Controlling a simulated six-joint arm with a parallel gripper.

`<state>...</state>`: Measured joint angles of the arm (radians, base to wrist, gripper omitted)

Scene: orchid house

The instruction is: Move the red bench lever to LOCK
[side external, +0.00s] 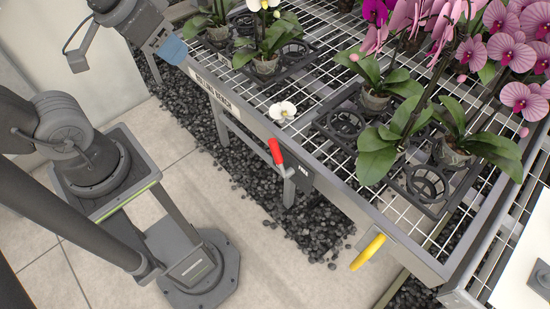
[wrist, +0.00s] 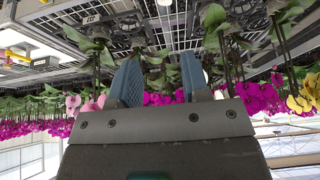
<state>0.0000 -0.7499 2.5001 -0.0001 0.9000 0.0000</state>
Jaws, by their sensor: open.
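The red lever (side external: 276,153) sits on the near side rail of the bench, in the middle of the side external view. Its red grip tilts up and to the left from a dark plate (side external: 302,176) on the rail. The plate's small lettering is too small to read. My gripper (side external: 172,50) is at the upper left, by the bench's far corner, well apart from the lever. In the wrist view my gripper (wrist: 160,75) has its two blue fingers spread with nothing between them. I cannot make out the lever in the wrist view.
The mesh-topped bench (side external: 300,131) carries potted orchids in black trays. A fallen white bloom (side external: 282,110) lies near its edge. A yellow handle (side external: 368,252) sticks out from the rail farther right. Dark gravel (side external: 245,178) lies under the bench; the space before the lever is clear.

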